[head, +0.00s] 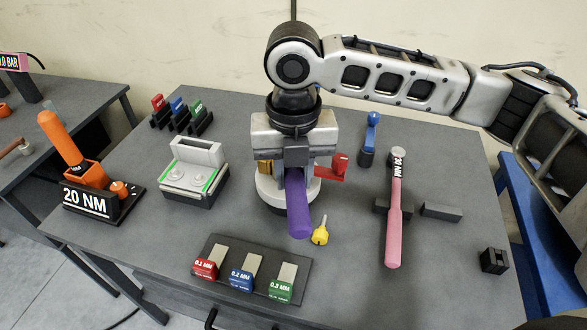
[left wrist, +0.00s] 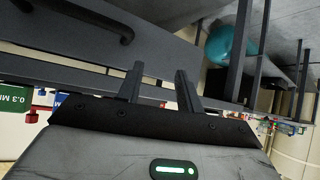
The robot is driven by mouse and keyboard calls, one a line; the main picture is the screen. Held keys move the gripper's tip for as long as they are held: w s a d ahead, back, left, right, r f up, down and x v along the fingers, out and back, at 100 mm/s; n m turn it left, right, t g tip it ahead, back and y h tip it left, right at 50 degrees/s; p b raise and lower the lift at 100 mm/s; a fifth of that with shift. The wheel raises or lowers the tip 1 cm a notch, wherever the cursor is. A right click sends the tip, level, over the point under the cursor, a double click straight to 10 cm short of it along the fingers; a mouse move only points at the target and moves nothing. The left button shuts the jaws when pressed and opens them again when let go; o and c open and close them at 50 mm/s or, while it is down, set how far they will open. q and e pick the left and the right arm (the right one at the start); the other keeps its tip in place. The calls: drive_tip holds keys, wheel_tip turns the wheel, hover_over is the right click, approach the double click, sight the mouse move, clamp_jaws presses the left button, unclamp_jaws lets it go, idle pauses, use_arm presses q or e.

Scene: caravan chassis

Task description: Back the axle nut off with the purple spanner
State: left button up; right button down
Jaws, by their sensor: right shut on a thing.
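The purple spanner (head: 298,205) is in the middle of the head view, its handle pointing toward the front of the table. My right gripper (head: 296,160) points down over it and is shut on it. A round white fixture (head: 267,190) stands on the table right below and behind the gripper. The axle nut and the spanner's head are hidden by the gripper, so I cannot tell whether they are engaged. My left gripper (left wrist: 158,78) shows only in the left wrist view; its two fingers are apart with nothing between them.
A red part (head: 332,168) and a yellow piece (head: 320,233) are close to the fixture. A pink torque tool (head: 394,225) lies to the right, a gauge tray (head: 238,292) in front. A white-grey device (head: 193,175) and an orange-handled 20 NM tool (head: 62,140) stand left.

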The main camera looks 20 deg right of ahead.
drive_tip(key=w+a+f+m, duration=0.4)
drive_tip(key=w+a+m, duration=0.2)
drive_tip(key=a+m, duration=0.2)
drive_tip(key=shift+a+f+m, duration=0.3)
drive_tip(key=shift+m, duration=0.1)
idle(0.6)
drive_tip(key=shift+f, duration=0.9)
idle(0.4)
drive_tip(key=s+d+n, duration=0.6)
drive_tip(key=d+n, duration=0.2)
drive_tip(key=shift+d+n, duration=0.3)
drive_tip(key=shift+n, duration=0.1)
idle(1.4)
